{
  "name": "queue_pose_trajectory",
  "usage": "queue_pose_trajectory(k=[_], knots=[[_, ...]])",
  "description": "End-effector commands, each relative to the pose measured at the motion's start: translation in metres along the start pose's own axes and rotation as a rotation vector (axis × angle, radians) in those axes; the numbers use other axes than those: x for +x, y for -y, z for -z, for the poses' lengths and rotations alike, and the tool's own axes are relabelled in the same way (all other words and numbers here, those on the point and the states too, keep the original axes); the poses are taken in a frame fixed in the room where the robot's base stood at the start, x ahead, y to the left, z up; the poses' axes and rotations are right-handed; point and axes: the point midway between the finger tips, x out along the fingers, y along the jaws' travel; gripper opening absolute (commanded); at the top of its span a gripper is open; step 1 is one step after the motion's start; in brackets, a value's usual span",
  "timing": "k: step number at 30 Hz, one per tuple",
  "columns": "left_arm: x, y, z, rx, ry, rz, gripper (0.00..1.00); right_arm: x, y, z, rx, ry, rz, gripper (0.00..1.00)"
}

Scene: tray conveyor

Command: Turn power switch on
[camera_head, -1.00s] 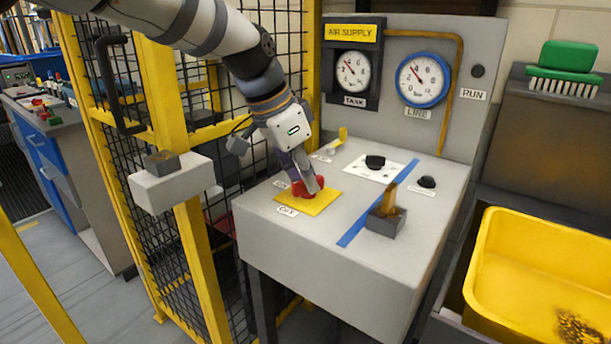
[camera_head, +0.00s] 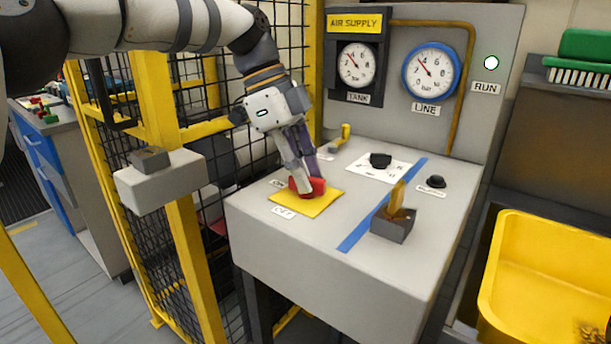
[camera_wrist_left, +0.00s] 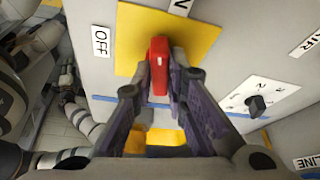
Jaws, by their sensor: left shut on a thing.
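The power switch is a red knob (camera_head: 313,187) on a yellow plate (camera_head: 322,202) on the grey panel top, with ON and OFF labels at the plate's edges. My left gripper (camera_head: 304,186) comes down from the upper left and is shut on the red knob. In the left wrist view the red knob (camera_wrist_left: 159,68), with a white mark, stands between the two fingers (camera_wrist_left: 160,88). The OFF label (camera_wrist_left: 101,41) is left of the plate there, and part of another label is at the top. The RUN lamp (camera_head: 491,63) is lit white. My right gripper is not in view.
A black knob (camera_head: 381,160), a black button (camera_head: 437,181) and a yellow lever on a grey block (camera_head: 393,227) are on the same panel top. Two gauges (camera_head: 430,72) stand behind. A yellow mesh fence (camera_head: 176,225) is at left and a yellow bin (camera_head: 548,232) at right.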

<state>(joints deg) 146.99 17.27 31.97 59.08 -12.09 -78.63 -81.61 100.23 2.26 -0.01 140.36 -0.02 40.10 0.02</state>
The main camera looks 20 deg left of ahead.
Motion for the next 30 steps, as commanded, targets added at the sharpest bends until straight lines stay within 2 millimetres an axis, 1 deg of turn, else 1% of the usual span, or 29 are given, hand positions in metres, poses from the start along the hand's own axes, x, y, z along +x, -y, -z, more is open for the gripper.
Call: queue_pose_trajectory(k=[1, 3, 13, 19, 30], knots=[[0.004, 0.002, -0.002, 0.029, -0.001, -0.016, 0.00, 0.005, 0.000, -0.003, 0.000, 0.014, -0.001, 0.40], [0.004, 0.002, -0.002, 0.074, 0.000, -0.034, 0.00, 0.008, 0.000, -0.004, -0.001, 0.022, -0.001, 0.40], [0.002, 0.002, 0.000, 0.221, 0.000, -0.093, 0.00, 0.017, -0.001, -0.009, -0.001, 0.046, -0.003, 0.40], [0.001, 0.002, 0.000, 0.258, 0.000, -0.107, 0.00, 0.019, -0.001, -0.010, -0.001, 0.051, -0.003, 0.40], [0.000, 0.001, 0.001, 0.267, 0.001, -0.111, 0.00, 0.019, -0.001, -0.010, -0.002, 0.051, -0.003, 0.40]])
